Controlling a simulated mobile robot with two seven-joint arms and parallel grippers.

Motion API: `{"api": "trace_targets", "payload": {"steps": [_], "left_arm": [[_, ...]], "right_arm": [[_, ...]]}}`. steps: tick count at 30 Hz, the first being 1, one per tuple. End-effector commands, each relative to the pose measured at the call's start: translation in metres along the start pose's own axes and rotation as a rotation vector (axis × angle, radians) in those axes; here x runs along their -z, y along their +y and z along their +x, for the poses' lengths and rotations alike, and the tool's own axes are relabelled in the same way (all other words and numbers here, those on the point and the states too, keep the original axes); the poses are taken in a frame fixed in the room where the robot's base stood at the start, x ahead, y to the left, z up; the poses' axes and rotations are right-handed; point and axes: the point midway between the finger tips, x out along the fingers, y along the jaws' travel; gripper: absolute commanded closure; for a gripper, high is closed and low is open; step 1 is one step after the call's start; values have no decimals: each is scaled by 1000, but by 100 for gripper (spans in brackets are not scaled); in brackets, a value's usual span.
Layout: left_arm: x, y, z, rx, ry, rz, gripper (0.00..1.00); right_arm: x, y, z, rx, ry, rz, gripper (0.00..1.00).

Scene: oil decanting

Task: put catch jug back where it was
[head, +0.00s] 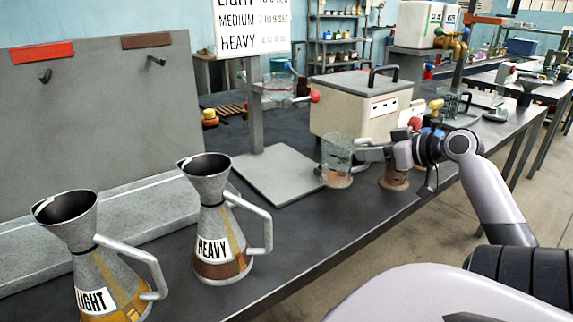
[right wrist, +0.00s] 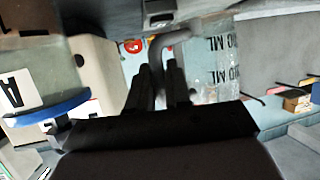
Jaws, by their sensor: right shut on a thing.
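The clear glass catch jug (head: 337,152) is near the bench's front edge, beside the corner of a grey plate. Brown shows at its base; I cannot tell whether this is a pad beneath it or liquid inside. My right gripper (head: 364,153) comes in from the right and is shut on the jug's handle. In the right wrist view, the fingers (right wrist: 160,82) close around the curved handle (right wrist: 172,38), and the clear wall (right wrist: 212,62) with dark lettering is to the right. I cannot tell whether the jug touches the bench. My left gripper is not in view.
The HEAVY can (head: 222,235) and LIGHT can (head: 100,275) stand at the left front. A grey plate (head: 270,180) with a post lies left of the jug. A beige box (head: 365,105) stands behind it. A second brown-based vessel (head: 395,180) stands below my right wrist.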

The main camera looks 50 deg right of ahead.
Motion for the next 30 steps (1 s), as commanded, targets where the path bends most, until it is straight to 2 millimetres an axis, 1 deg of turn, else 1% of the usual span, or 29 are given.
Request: {"api": "trace_targets", "payload": {"steps": [2,9,15,24,30], "left_arm": [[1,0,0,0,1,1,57],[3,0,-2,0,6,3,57],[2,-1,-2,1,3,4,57],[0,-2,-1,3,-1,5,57],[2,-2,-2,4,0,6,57]], "right_arm": [[6,0,11,0,0,-1,100],[26,0,60,1,-1,-3,100],[40,-1,96,1,0,-3,100],[57,0,137,-3,0,-3,100],[64,-1,155,1,3,0,100]]}}
